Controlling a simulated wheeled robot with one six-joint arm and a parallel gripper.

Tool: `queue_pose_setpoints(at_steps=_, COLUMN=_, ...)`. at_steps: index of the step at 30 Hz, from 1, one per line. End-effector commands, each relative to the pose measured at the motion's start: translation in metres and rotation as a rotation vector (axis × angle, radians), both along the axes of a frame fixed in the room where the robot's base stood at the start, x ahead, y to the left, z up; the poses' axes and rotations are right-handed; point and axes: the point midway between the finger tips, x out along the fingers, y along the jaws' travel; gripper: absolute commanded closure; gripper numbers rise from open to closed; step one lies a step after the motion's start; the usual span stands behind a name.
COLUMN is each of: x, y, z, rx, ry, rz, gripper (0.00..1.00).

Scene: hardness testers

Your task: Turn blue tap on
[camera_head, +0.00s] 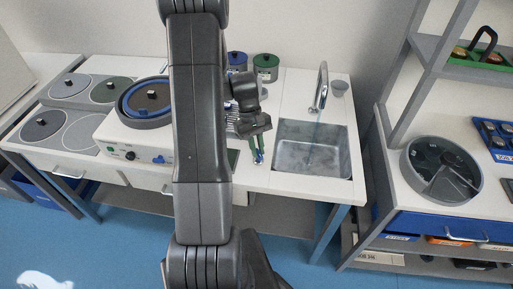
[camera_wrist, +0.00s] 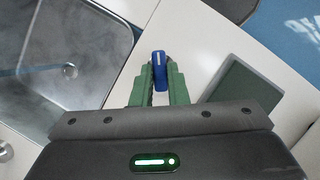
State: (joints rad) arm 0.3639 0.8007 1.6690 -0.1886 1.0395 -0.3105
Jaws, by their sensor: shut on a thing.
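The blue tap (camera_wrist: 157,72) is a small blue handle with a pale mark, on the white counter beside the sink. My gripper (camera_wrist: 156,84) has its green fingers closed around the handle in the wrist view. In the head view my gripper (camera_head: 256,152) points down at the counter just left of the sink (camera_head: 297,151), and the tap is too small to make out clearly. The curved metal spout (camera_head: 321,88) stands behind the sink. A thin pale line runs from the spout into the basin and looks like water.
A white machine with a round bowl (camera_head: 143,132) stands left of my arm. Lidded jars (camera_head: 266,66) stand behind my gripper. A grey cup (camera_head: 339,88) sits by the spout. Shelves (camera_head: 436,60) and a round grey tray (camera_head: 412,165) are to the right.

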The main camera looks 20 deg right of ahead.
Motion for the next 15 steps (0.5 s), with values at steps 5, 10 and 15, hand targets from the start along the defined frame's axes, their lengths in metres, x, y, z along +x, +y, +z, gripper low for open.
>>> queue_pose_setpoints(at_steps=5, x=0.0007, y=-0.0027, z=-0.0002, rx=-0.001, ry=-0.002, rz=-0.17, gripper=1.0)
queue_pose_setpoints(at_steps=10, x=0.0002, y=-0.0039, z=-0.0003, rx=0.0, ry=-0.002, rz=-0.321, gripper=1.0)
queue_pose_setpoints(at_steps=15, x=-0.0002, y=-0.0051, z=-0.0002, rx=-0.001, ry=-0.002, rz=-0.448, gripper=1.0)
